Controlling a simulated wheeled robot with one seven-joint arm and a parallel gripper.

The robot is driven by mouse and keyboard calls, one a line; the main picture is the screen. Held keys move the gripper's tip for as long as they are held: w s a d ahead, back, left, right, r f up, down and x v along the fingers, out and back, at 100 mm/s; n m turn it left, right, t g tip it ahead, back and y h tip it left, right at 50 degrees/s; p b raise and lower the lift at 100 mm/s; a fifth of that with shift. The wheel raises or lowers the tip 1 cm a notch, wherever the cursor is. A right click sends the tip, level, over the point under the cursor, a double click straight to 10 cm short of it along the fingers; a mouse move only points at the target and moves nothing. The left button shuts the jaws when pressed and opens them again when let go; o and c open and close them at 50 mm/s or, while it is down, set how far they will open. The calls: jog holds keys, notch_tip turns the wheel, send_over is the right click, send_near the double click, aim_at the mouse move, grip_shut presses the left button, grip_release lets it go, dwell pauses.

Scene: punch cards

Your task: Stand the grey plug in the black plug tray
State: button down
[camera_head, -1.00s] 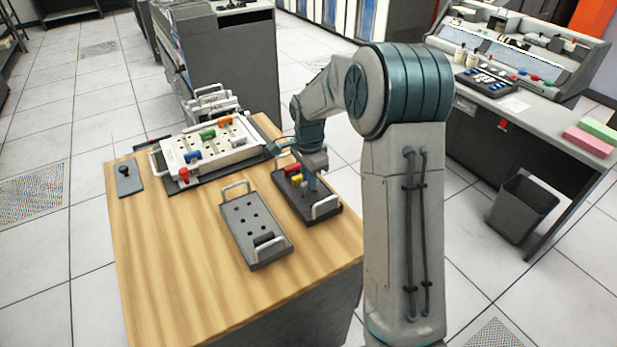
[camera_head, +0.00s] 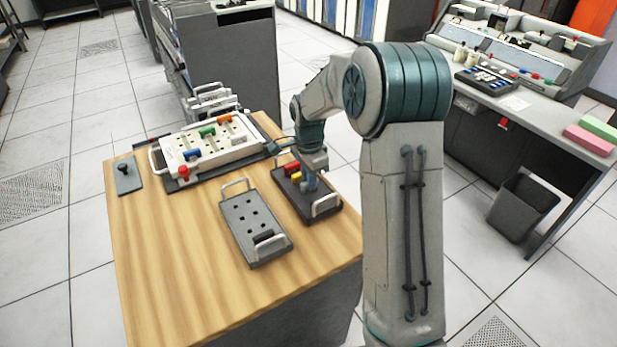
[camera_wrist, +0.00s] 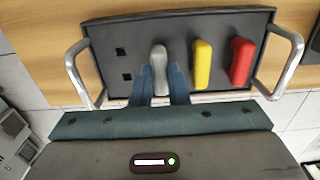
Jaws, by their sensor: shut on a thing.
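The black plug tray (camera_head: 331,216) lies at the right edge of the wooden table. It fills the top of the wrist view (camera_wrist: 120,35), with a metal handle at each end. A red plug (camera_wrist: 242,62) and a yellow plug (camera_wrist: 202,64) stand in it. The grey plug (camera_wrist: 159,62) is in line with them, between my blue fingers. My gripper (camera_wrist: 160,88) is shut on it, and shows over the tray in the head view (camera_head: 310,182). The plug's lower end is hidden, so I cannot tell how deep it sits. Two square holes left of it are empty.
A dark grey panel (camera_head: 243,209) with several holes and a black block lies left of the tray. A white board (camera_head: 220,153) with coloured plugs sits behind. A small grey plate (camera_head: 128,178) lies at the far left. The table's front left is clear.

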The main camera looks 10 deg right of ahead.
jog(key=shift+f+b, duration=0.3)
jog(key=shift+f, duration=0.15)
dwell(0.3)
jog(key=c, duration=1.3)
grip_release()
notch_tip(320, 180, up, 14)
jog(key=shift+f, duration=0.1)
